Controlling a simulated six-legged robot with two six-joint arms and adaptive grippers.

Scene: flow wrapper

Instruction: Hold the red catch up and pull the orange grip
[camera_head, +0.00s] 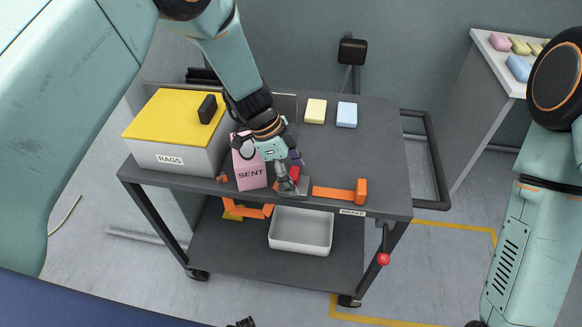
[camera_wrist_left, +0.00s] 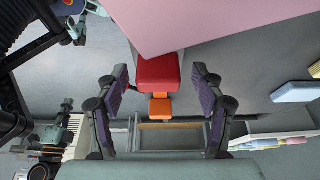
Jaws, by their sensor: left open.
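The red catch (camera_head: 294,172) is a small block near the front edge of the cart top, partly hidden by my left gripper (camera_head: 289,176). In the left wrist view the red catch (camera_wrist_left: 158,71) shows between the two spread fingers, with gaps on both sides. An orange block (camera_wrist_left: 160,107) shows just below it there. My left gripper is open and points down at the catch. An orange bar with an upright end block, likely the orange grip (camera_head: 361,190), lies right of the catch along the front edge. My right gripper is out of view.
A pink SENT board (camera_head: 250,172) stands close left of my left gripper. A yellow-lidded RAGS box (camera_head: 165,160) is further left. Yellow and blue blocks (camera_head: 347,114) lie behind. A red-knobbed lever (camera_head: 383,259) hangs at front right.

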